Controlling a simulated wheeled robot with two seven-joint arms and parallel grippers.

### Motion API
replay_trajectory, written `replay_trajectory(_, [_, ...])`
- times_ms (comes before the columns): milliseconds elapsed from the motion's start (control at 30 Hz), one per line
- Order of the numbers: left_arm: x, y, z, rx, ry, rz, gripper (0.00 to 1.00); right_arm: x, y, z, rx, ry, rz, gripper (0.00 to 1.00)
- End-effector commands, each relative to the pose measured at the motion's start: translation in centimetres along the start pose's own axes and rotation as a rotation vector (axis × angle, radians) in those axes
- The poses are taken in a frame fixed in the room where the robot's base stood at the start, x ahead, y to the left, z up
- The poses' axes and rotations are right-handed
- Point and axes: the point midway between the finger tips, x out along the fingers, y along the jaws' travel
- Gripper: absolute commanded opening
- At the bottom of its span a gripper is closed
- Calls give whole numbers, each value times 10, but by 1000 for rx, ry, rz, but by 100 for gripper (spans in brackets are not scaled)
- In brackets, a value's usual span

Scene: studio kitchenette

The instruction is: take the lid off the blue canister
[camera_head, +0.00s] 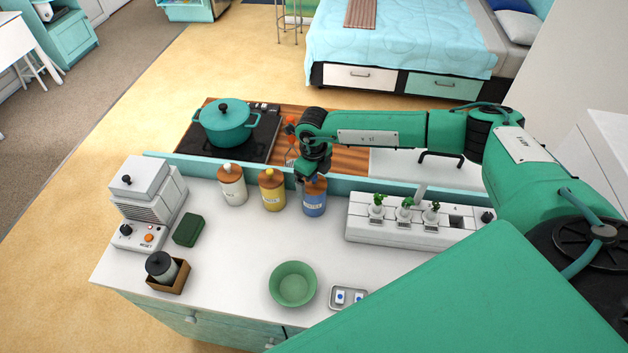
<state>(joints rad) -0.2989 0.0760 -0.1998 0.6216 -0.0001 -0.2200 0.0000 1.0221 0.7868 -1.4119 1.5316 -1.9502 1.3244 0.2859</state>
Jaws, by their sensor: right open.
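The blue canister (314,204) stands upright on the white counter, at the right end of a row of three canisters. Its brown lid (316,184) sits on top and is partly hidden by my right gripper. My right gripper (309,178) is at the lid, reaching over from the back right, with its jaws open. I cannot tell whether the fingers touch the lid. My left gripper does not show.
A yellow canister (271,193) stands close on the left, with a white canister (232,188) beyond it. A white planter (400,220) with small plants is on the right. A green bowl (293,285) stands in front. The counter's middle is clear. A teal pot (225,125) is on the stove behind.

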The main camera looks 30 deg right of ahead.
Motion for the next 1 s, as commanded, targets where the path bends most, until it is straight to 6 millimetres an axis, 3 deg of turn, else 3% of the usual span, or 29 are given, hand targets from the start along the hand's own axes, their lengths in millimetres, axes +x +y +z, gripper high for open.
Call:
replay_trajectory(133, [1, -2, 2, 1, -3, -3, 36, 0, 0, 0, 0, 0, 0, 91])
replay_trajectory(367, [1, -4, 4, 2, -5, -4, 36, 0, 0, 0, 0, 0, 0, 46])
replay_trajectory(767, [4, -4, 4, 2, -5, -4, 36, -5, 0, 1, 0, -1, 0, 44])
replay_trajectory(1000, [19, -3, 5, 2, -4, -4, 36, -36, -1, 1, -1, -6, -1, 44])
